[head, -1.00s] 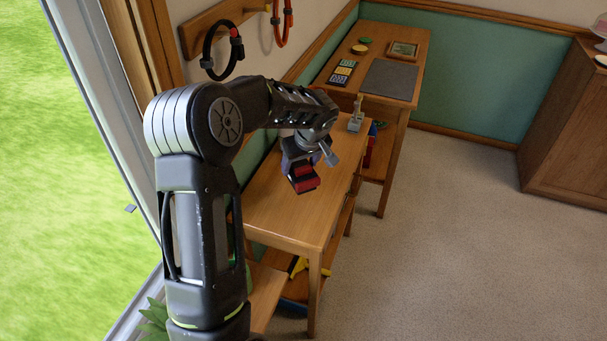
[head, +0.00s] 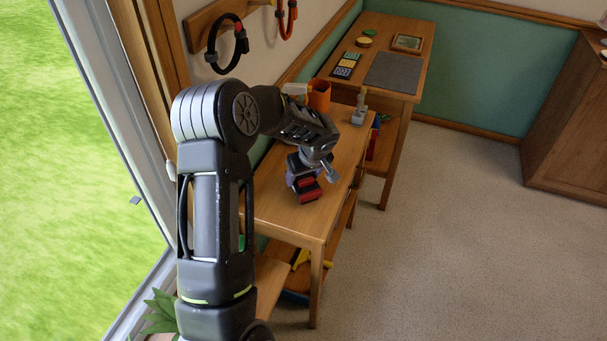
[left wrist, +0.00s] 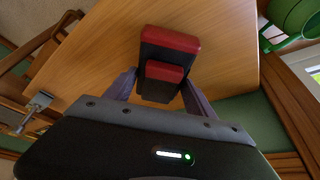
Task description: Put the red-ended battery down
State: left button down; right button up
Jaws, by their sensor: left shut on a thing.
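The red-ended battery (head: 309,188) is a dark block with red faces, over the front part of the nearer wooden table (head: 285,218). In the left wrist view the battery (left wrist: 169,42) shows a large red face and a smaller red step, with dark sides. My left gripper (head: 303,180) is shut on it, with one finger on each side, as the left wrist view shows (left wrist: 160,88). I cannot tell whether the battery's underside touches the tabletop. My right gripper is not in view.
An orange cup (head: 319,95) and a grey clamp-like piece (head: 359,110) stand farther back on this table. A farther table (head: 400,42) holds a grey mat (head: 394,73). Cable loops (head: 226,45) hang on the wall rack. The tabletop around the battery is bare.

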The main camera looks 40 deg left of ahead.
pick_arm(q)
jog(key=shift+r, duration=0.1)
jog(key=shift+c, duration=1.6)
grip_release()
jog(key=shift+r, duration=0.1)
jog(key=shift+d+r, duration=0.1)
jog(key=shift+r, duration=0.15)
jog(key=b+v, duration=0.1)
jog(key=v, duration=1)
jog(key=shift+b, duration=0.3)
jog(key=shift+s+d+r, duration=0.1)
